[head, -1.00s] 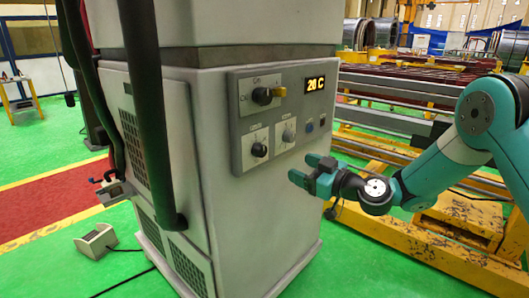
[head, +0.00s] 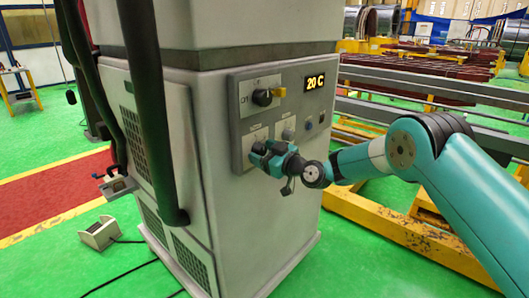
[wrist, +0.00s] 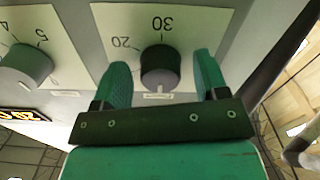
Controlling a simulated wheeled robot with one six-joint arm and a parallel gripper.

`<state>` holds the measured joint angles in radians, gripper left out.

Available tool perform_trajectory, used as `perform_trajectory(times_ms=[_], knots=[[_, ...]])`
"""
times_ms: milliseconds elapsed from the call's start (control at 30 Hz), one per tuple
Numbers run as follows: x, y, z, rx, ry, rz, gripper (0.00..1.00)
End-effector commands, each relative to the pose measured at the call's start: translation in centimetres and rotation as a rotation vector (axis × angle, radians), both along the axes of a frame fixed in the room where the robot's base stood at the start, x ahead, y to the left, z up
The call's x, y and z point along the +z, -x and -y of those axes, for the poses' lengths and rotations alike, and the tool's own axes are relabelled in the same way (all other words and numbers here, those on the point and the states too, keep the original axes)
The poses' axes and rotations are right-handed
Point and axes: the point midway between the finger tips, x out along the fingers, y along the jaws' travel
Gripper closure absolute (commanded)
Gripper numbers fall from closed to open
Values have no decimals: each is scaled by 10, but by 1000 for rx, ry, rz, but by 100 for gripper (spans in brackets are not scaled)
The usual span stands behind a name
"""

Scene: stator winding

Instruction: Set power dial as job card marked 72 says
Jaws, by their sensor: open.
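The control panel (head: 240,135) is on the front of the grey cabinet. My gripper (head: 262,154) is at its lower-left dial and largely hides it in the head view. In the wrist view, which is upside down, a dark round dial (wrist: 160,70) with a scale showing 20 and 30 stands between the fingers of my open gripper (wrist: 161,64). There is a gap on each side of the knob. A second, grey dial (wrist: 25,64) with 4 and 5 on its scale is at left; the head view shows it at lower right (head: 288,134). Dial name labels are unreadable. No job card is visible.
A thick black pole (head: 152,120) stands left of the panel. Yellow racks (head: 375,215) stand behind my arm.

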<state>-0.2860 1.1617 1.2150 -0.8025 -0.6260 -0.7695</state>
Motion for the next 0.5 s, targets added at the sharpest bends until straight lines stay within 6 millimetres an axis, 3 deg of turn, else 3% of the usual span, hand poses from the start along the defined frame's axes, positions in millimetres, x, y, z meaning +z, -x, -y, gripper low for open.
perform_trajectory(times_ms=[67, 100, 300, 500], knots=[[0, 0, 0, 0, 0, 0, 33], [0, 0, 0, 0, 0, 0, 38], [0, 0, 1, 0, 0, 0, 82], [0, 0, 1, 0, -5, -5, 82]])
